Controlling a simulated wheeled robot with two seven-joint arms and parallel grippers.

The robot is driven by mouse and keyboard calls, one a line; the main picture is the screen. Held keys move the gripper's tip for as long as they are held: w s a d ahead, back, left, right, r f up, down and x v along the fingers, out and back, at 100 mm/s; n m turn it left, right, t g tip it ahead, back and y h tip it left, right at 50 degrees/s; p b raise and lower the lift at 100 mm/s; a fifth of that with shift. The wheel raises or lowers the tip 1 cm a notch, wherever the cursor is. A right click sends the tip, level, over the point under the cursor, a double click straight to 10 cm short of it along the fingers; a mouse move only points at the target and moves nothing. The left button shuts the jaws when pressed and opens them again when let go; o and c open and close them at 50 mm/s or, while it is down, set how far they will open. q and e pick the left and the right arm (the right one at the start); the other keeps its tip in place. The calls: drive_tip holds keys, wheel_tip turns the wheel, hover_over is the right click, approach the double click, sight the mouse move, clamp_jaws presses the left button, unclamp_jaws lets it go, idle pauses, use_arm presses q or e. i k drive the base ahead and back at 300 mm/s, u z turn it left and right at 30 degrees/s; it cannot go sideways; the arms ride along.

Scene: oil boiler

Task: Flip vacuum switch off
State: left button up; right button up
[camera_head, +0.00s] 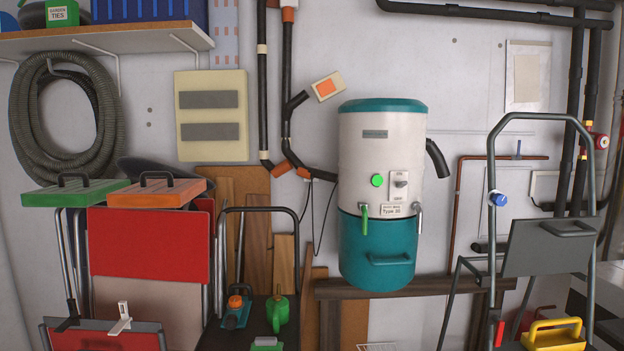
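The vacuum (356,150) is a white drum with a teal lid and a teal lower bin (360,262), fixed upright to the wall right of centre. On its front is a small pale switch plate (399,192) with a grey switch (400,180); the switch is too small to tell its position. A bright green round indicator (377,181) sits just left of the plate. A label and a green latch (364,222) are below it. Neither of my grippers shows in the head view, and nothing covers the switch.
A grey metal ladder (491,165) stands to the right of the vacuum, with a yellow toolbox (555,335) low beside it. Folded chairs, a red panel (150,245) and a cart with a green can (277,312) fill the lower left. The space before the vacuum's front looks clear.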

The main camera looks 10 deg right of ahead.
sight(403, 183)
drive_tip(key=u, duration=0.15)
drive_tip(key=i, duration=1.15)
drive_tip(key=z, duration=0.45)
